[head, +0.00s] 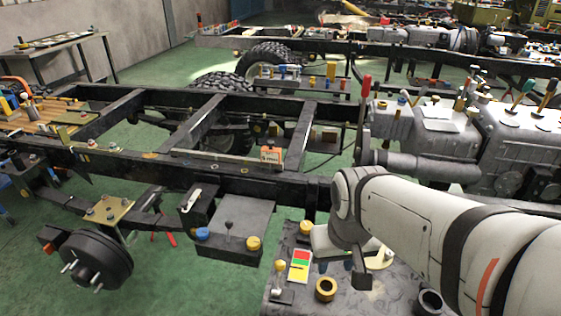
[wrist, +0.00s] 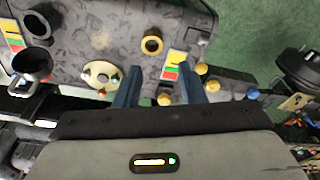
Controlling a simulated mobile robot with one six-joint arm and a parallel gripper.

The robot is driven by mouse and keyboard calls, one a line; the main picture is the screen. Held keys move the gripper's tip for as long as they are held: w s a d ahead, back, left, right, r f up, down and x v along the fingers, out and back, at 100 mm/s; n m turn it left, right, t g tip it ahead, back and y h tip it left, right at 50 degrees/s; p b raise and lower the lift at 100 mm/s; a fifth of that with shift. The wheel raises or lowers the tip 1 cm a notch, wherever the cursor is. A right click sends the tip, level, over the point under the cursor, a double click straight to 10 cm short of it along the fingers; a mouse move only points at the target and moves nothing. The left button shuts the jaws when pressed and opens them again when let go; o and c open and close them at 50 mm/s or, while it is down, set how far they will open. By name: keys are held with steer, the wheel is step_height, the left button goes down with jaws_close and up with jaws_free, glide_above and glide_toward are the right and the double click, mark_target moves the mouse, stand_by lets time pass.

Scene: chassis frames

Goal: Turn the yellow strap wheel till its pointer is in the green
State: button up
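A pale yellow round wheel (wrist: 100,75) with small coloured marks lies on the grey plate, left of my fingers in the wrist view. In the head view it shows partly behind my gripper (head: 380,258). I cannot tell for sure that it is the strap wheel, and no pointer is clear. A card with red, yellow and green bands (head: 299,265) stands on the plate; it also shows in the wrist view (wrist: 172,68).
A yellow ring (head: 325,289) and a dark cup (head: 428,302) stand on the same plate. Yellow knobs (head: 306,227) (head: 254,243) are close by. The black chassis rail (head: 230,184) runs behind, and a grey engine (head: 440,135) stands at the right. Green floor lies open at left.

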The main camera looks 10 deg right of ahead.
steer(key=shift+o, duration=0.4)
steer(key=shift+d, duration=0.15)
steer(key=shift+o, duration=0.9)
steer(key=shift+w+r, duration=0.15)
steer(key=shift+w, duration=0.05)
steer(key=shift+o, duration=1.2)
steer(key=w+r+n+p, duration=0.1)
steer(key=w+p, duration=0.2)
steer(key=w, duration=0.3)
steer(key=shift+w+d+r, duration=0.15)
steer(key=shift+r, duration=0.1)
steer(key=n+g+p, duration=0.2)
steer(key=n+p, duration=0.3)
steer(key=p, duration=0.4)
glide_above(307, 224)
steer(key=f, duration=1.2)
steer(key=shift+s+f, duration=0.2)
steer(key=shift+f, duration=0.1)
step_height(307, 224, down, 8)
steer(key=shift+w+f+p, duration=0.1)
steer(key=shift+f+p, duration=0.05)
steer(key=shift+p, duration=0.3)
steer(key=shift+c, duration=0.3)
steer(key=c, duration=0.9)
